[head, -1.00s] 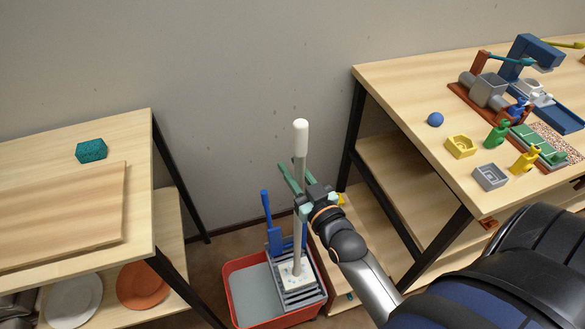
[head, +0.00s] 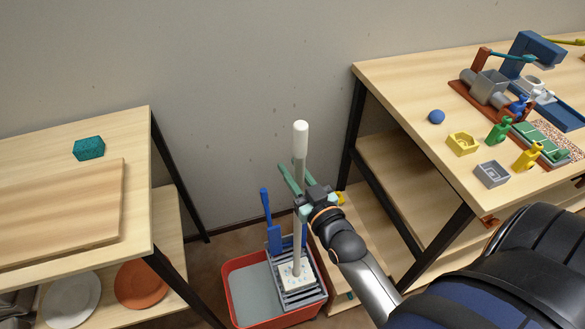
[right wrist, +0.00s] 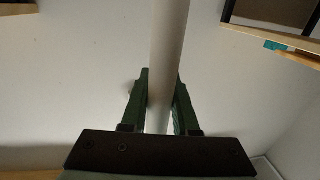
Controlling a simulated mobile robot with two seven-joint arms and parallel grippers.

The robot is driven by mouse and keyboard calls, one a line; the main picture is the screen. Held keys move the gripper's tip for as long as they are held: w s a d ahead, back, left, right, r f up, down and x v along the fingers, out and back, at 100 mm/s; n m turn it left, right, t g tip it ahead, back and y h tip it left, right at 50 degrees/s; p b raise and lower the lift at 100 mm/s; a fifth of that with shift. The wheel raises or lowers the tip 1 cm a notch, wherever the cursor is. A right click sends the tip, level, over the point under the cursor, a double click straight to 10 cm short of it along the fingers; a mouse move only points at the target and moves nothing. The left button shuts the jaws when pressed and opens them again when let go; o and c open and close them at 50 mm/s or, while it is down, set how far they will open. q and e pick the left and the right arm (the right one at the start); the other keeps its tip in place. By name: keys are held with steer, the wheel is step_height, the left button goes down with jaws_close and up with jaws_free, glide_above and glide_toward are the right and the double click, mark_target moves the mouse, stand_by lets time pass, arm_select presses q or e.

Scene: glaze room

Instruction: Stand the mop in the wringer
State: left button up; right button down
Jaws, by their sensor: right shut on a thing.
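The mop (head: 300,170) stands nearly upright in the middle of the head view, with a white grip at its top and a pale speckled head (head: 296,275) at its bottom. The mop head is at the grey wringer (head: 301,297), which sits in the right part of a red bucket (head: 241,313). From this angle I cannot tell how deep the head sits. My right gripper (head: 299,196) is shut around the mop's handle at mid-height. In the right wrist view the green fingers (right wrist: 160,103) flank the pale handle (right wrist: 168,50). My left gripper is not in view.
A wooden table (head: 60,135) with a teal sponge (head: 89,148) and a board (head: 65,212) is on the left. A wooden bench (head: 410,90) with small coloured items is on the right. A blue lever (head: 266,207) rises beside the wringer. Plain wall stands behind.

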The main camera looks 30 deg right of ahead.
steer(key=c, duration=0.6)
jaws_free()
steer(key=shift+f, duration=0.2)
steer(key=shift+s, duration=0.1)
steer(key=s+a+p, duration=0.1)
steer(key=s+p, duration=0.3)
steer(key=s, duration=0.8)
steer(key=shift+s, duration=0.15)
steer(key=shift+a, duration=0.1)
